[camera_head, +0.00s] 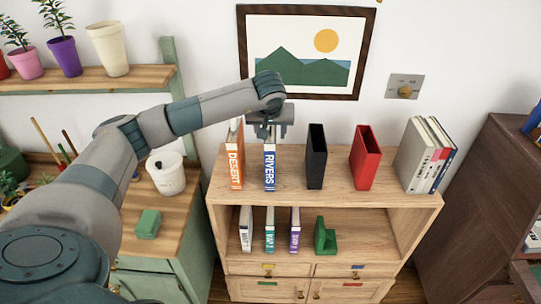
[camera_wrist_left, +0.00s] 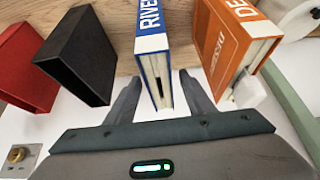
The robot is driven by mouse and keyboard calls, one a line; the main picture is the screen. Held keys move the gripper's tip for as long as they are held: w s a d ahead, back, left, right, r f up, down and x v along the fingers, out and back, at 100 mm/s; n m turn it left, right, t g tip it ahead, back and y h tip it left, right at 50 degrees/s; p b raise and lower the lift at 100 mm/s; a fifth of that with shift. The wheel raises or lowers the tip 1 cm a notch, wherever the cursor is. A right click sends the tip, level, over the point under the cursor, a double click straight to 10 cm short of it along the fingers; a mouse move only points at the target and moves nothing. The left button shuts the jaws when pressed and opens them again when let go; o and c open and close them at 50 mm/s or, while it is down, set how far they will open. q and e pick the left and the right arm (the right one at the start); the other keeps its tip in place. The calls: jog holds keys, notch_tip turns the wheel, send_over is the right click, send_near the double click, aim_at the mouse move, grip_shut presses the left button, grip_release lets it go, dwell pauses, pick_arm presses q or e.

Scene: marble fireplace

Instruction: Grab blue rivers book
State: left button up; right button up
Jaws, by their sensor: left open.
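The blue Rivers book (camera_head: 270,168) stands upright on the top of the wooden shelf unit, with its blue spine facing out. In the left wrist view the Rivers book (camera_wrist_left: 152,38) shows its blue spine and white page edges. My left gripper (camera_head: 272,132) is above the book's upper end, jaws pointing down. In the left wrist view the gripper (camera_wrist_left: 160,88) is open, with one finger on each side of the book. I cannot tell whether either finger touches it. My right gripper is not in view.
The orange Desert book (camera_head: 236,168) stands close beside the Rivers book, near one finger. A black holder (camera_head: 316,157) and a red holder (camera_head: 364,158) stand to the right, then several grey and white books (camera_head: 415,155). Bare shelf top (camera_head: 340,165) lies between the holders.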

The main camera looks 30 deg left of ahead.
pick_arm(q)
jog(key=shift+c, duration=0.5)
grip_shut()
jog(key=shift+r, duration=0.1)
dwell(0.8)
